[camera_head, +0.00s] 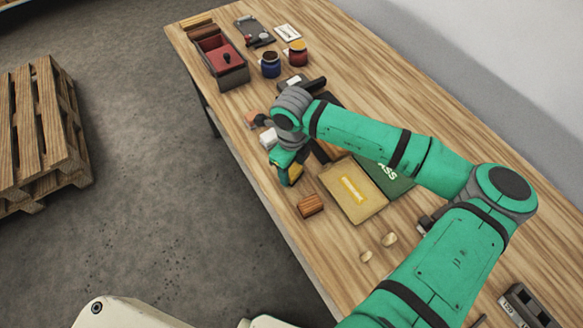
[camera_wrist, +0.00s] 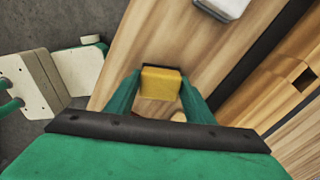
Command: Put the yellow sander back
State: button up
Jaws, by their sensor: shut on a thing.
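The yellow sander (camera_wrist: 160,84) is a small yellow block between the two green fingers of my gripper (camera_wrist: 159,92) in the wrist view. My gripper is shut on it. In the head view my gripper (camera_head: 286,178) points down over the near side of the table, and only a sliver of the yellow sander (camera_head: 297,171) shows. A tan mat with a yellow label (camera_head: 352,196) lies to the right of my gripper. Whether the sander touches the table is hard to tell.
A brown wooden block (camera_head: 310,205) stands just below my gripper in the picture. A green mat (camera_head: 396,180) with white letters is partly under my arm. A white block (camera_head: 268,138), two jars (camera_head: 270,66) and a red-lined box (camera_head: 222,62) are farther up the table (camera_head: 420,120).

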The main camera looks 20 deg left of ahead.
aim_at(292, 169)
jog(key=shift+f, duration=0.1)
jog(key=o, duration=1)
jog(key=shift+w+r, duration=0.1)
jog(key=shift+r, duration=0.3)
notch_tip(292, 169, up, 12)
jog(key=shift+f, duration=0.2)
